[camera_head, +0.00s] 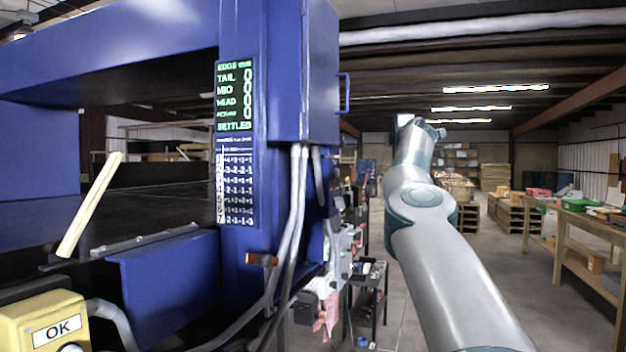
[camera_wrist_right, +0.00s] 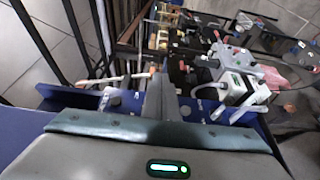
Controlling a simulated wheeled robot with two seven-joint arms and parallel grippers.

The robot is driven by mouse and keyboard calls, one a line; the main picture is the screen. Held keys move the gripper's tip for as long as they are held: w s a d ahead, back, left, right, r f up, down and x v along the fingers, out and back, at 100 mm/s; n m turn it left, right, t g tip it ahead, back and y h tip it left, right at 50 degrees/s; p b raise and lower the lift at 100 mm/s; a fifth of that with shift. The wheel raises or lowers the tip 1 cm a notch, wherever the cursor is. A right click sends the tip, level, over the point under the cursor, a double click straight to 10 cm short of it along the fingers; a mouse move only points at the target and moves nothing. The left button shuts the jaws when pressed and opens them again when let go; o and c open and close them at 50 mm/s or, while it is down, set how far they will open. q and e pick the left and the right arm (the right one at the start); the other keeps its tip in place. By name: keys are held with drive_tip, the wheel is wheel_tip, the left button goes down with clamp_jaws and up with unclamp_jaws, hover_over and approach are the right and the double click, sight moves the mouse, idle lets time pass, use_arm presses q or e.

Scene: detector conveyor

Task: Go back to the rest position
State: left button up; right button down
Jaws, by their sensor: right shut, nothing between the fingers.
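My right arm, grey with teal joints, reaches up and forward in the right half of the head view, beside the blue machine (camera_head: 286,75). Its gripper cannot be made out there. In the right wrist view my right gripper (camera_wrist_right: 161,93) shows as dark fingers shut together, with nothing held. It is above a blue metal edge (camera_wrist_right: 75,97) and a cluttered area of fittings. Whether it touches anything is hard to tell. My left gripper is in neither view.
A lit panel (camera_head: 235,97) reads SETTLED. A yellow box (camera_head: 45,320) labelled OK stands at the lower left, near a pale wooden stick (camera_head: 90,204). Grey cables (camera_head: 295,225) hang on the machine. A workbench (camera_head: 575,228) and pallets (camera_head: 510,216) stand right, with open floor between.

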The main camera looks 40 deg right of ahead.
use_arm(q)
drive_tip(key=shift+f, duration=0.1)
use_arm(e)
drive_tip(key=shift+w+f, duration=0.1)
